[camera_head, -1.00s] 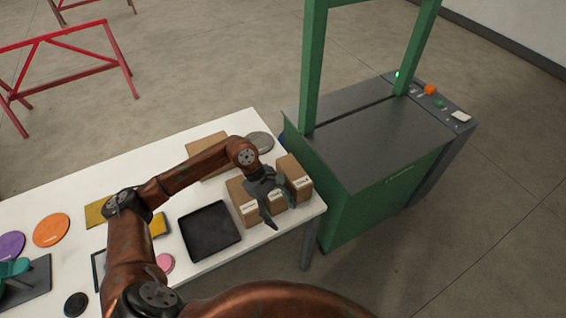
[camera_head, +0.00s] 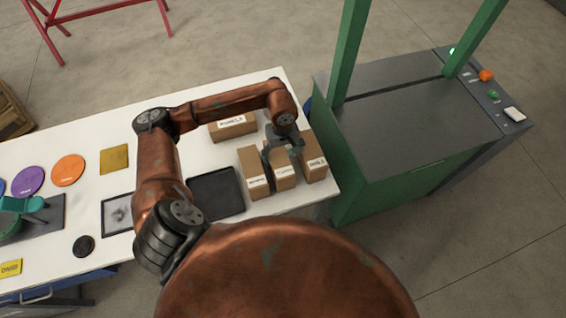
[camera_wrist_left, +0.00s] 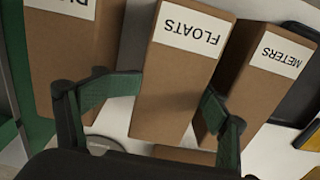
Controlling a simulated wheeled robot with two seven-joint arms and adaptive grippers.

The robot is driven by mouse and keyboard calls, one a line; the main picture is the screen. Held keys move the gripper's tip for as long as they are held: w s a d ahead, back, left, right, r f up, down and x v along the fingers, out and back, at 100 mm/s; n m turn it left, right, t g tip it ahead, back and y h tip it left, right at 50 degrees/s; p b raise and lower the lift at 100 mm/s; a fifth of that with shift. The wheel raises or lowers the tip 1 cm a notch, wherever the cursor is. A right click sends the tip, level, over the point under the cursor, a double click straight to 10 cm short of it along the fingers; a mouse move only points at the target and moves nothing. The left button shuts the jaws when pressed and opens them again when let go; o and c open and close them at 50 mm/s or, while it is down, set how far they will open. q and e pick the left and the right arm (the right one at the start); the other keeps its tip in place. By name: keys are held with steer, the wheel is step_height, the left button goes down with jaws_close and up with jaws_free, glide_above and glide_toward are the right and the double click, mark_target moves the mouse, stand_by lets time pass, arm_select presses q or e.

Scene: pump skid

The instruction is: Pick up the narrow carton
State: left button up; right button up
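The narrow carton is a slim brown box (camera_head: 282,176) in the middle of three at the table's right end. In the left wrist view, the carton (camera_wrist_left: 178,85) has a white label reading FLOATS. My left gripper (camera_head: 283,152) is over its top. In the left wrist view, the open fingers of my left gripper (camera_wrist_left: 176,90) lie on either side of the carton, close to its edges; I cannot tell whether they touch it. My right gripper is not in view.
The METERS carton (camera_wrist_left: 262,75) and another carton (camera_head: 313,158) stand close on either side. A carton (camera_head: 233,128) lies behind on the white table (camera_head: 85,135). A black tray (camera_head: 215,193) is to the left. A green machine (camera_head: 400,180) stands to the right of the table.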

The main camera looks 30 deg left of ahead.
arm_select(q)
steer(key=shift+s+f+p, duration=0.15)
steer(key=shift+s+f, duration=0.15)
steer(key=shift+f, duration=0.2)
steer(key=shift+s+f+p, duration=0.15)
steer(key=shift+s+f, duration=0.1)
steer(key=shift+f, duration=0.2)
steer(key=shift+d+f, duration=0.2)
steer(key=shift+f, duration=1)
steer(key=shift+w+f, duration=0.1)
steer(key=shift+f, duration=0.3)
steer(key=shift+o, duration=0.4)
steer(key=c, duration=0.6)
steer(key=shift+w, duration=0.1)
steer(key=c, duration=0.3)
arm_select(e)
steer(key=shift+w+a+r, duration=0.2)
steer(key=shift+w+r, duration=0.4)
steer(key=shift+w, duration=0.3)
